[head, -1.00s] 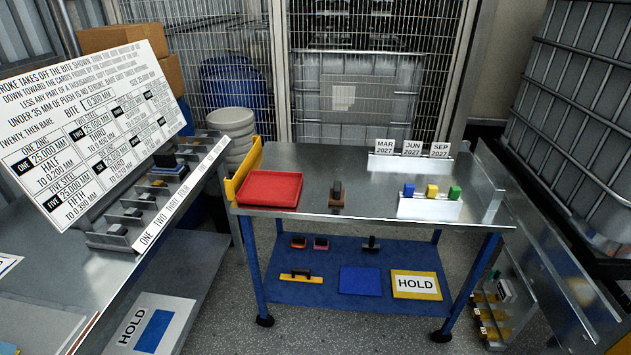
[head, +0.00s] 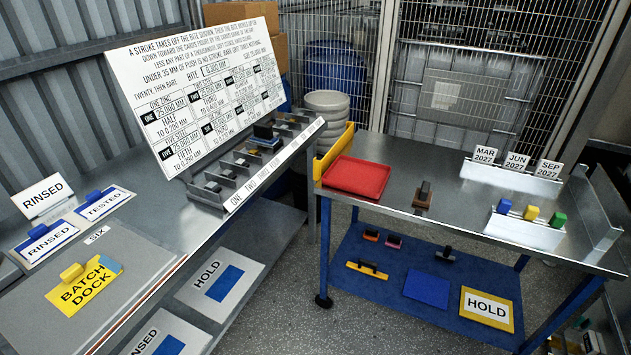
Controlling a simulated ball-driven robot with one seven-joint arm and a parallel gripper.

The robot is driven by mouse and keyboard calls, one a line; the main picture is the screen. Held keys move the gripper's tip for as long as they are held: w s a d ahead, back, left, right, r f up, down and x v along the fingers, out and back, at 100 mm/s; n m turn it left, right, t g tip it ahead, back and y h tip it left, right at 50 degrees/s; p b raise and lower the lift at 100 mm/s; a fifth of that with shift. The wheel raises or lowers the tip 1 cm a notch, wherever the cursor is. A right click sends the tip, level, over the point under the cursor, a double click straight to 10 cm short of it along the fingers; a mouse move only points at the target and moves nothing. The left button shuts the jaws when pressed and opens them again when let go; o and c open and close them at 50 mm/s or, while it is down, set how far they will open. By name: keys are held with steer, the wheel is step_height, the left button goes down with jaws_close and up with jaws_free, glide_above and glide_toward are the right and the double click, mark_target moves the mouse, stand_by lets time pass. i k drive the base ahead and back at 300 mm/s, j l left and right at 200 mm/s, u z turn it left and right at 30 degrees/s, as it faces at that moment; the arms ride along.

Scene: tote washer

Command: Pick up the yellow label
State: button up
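A small yellow block-shaped piece (head: 531,213) stands in a white holder (head: 522,233) on the cart's top at the right. A blue one (head: 504,206) stands to its left and a green one (head: 558,220) to its right. It looks upright, and I see no writing on it. A yellow plate marked BATCH DOCK (head: 86,292), with a yellow grip on it, lies on the bench at the lower left. I cannot tell from the picture which of these is called the label. My gripper is not in view.
Cards marked MAR, JUN and SEP 2027 (head: 516,162) stand behind the holder. A red tray (head: 356,177) and a dark brown stamp-like piece (head: 423,195) share the cart top. Blue-handled RINSED (head: 47,238) and TESTED (head: 104,204) plates lie on the left bench. Grey floor (head: 285,310) shows between bench and cart.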

mark_target(80, 284)
steer(key=u, duration=1.3)
